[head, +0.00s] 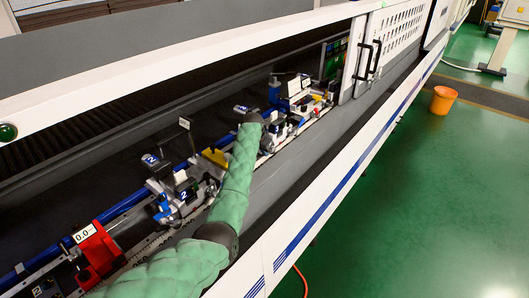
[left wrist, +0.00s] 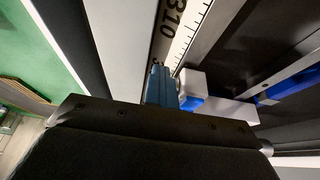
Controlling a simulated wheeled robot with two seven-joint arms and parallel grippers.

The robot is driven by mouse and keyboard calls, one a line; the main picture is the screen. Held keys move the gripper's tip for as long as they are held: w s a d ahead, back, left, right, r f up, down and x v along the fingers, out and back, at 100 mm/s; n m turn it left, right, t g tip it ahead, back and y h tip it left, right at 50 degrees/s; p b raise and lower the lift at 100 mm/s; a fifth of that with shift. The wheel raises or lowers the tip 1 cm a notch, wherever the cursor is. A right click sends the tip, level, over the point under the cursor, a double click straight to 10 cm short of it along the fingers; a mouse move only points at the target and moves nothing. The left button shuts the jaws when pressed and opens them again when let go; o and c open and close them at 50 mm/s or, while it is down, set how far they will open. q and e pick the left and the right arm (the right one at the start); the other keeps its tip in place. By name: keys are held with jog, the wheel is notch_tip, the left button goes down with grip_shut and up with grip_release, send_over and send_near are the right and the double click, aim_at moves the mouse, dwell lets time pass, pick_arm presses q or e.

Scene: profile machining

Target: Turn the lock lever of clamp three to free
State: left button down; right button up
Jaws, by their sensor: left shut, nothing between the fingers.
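My left arm in its green sleeve reaches over the machine's edge, and its dark end is at the near side of the far clamp (head: 294,88). This clamp, white and blue with small yellow and red parts, stands beyond the clamp marked 2 (head: 170,188); I cannot read its number. In the left wrist view my left gripper (left wrist: 158,72) has its blue-grey fingers shut and empty. They are close beside a white block with a blue part (left wrist: 195,90); I cannot tell whether they touch. The lock lever cannot be made out for sure. My right gripper is not in view.
A ruler (left wrist: 186,38) runs along the rail beside the fingers. A red stop block (head: 97,250) with a 0.0 display sits at the near end. A white guard door (head: 400,38) stands past the far clamp. An orange bucket (head: 442,100) is on the clear green floor.

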pick_arm(q)
jog(key=shift+s+r, duration=0.1)
jog(key=shift+r, duration=0.05)
jog(key=c, duration=2.2)
grip_release()
jog(key=c, duration=1.8)
grip_release()
jog(key=shift+o, duration=0.6)
jog(key=shift+a+r+b, duration=0.2)
jog(key=shift+r+b, duration=0.15)
jog(key=shift+b, duration=0.05)
jog(key=b+v, duration=0.2)
jog(key=v, duration=0.4)
jog(key=shift+s+r+b, duration=0.25)
jog(key=shift+r+b, duration=0.1)
jog(key=shift+b, duration=0.05)
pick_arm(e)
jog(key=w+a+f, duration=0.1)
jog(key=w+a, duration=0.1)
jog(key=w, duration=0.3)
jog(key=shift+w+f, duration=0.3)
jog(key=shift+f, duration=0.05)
